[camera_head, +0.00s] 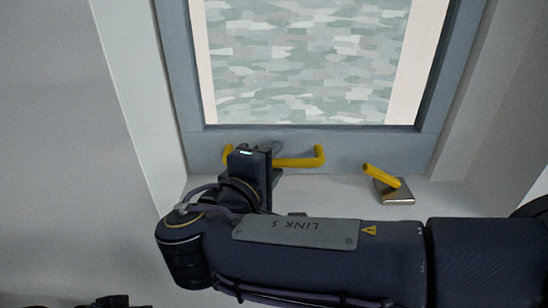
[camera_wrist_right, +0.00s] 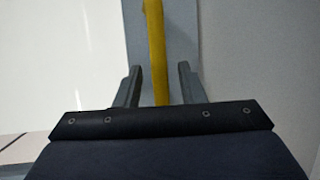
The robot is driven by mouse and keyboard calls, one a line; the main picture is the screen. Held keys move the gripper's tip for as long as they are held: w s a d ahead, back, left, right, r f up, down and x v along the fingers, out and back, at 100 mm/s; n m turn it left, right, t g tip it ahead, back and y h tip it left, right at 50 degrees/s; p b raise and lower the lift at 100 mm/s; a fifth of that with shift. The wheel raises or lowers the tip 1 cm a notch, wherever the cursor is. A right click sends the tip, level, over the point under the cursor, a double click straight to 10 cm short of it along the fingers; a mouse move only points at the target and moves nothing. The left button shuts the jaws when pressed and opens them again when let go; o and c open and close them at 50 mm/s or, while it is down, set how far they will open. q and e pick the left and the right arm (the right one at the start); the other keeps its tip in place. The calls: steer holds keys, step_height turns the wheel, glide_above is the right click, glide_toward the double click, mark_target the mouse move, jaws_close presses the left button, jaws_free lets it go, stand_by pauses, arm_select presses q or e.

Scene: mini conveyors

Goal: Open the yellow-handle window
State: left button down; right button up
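The window (camera_head: 300,138) has a grey frame and looks shut. A yellow bar handle (camera_head: 300,162) runs along its lower rail. My right gripper (camera_head: 262,148) is at the left half of this bar, partly hiding it. In the right wrist view the yellow bar (camera_wrist_right: 155,50) passes between the two fingers of my right gripper (camera_wrist_right: 158,85), with a gap on each side. That gripper is open around the bar. A small yellow lever (camera_head: 381,176) on a metal base (camera_head: 395,194) is on the sill to the right. Dark parts, probably my left gripper (camera_head: 115,301), show at the bottom left edge.
The light window reveal (camera_head: 130,80) stands close on the left, and another (camera_head: 500,90) on the right. The pale sill (camera_head: 335,188) lies below the window, partly hidden by my right arm. A plain grey wall (camera_head: 50,140) fills the left.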

steer(key=shift+w+d+f, duration=0.1)
steer(key=shift+w, duration=0.15)
jaws_close()
steer(key=shift+w, duration=0.1)
steer(key=w+t+b, duration=0.1)
steer(key=w+b, duration=0.2)
steer(key=w, duration=1.3)
steer(key=shift+r+m+t+h, duration=0.3)
steer(key=shift+r+t, duration=0.05)
steer(key=shift+t, duration=0.05)
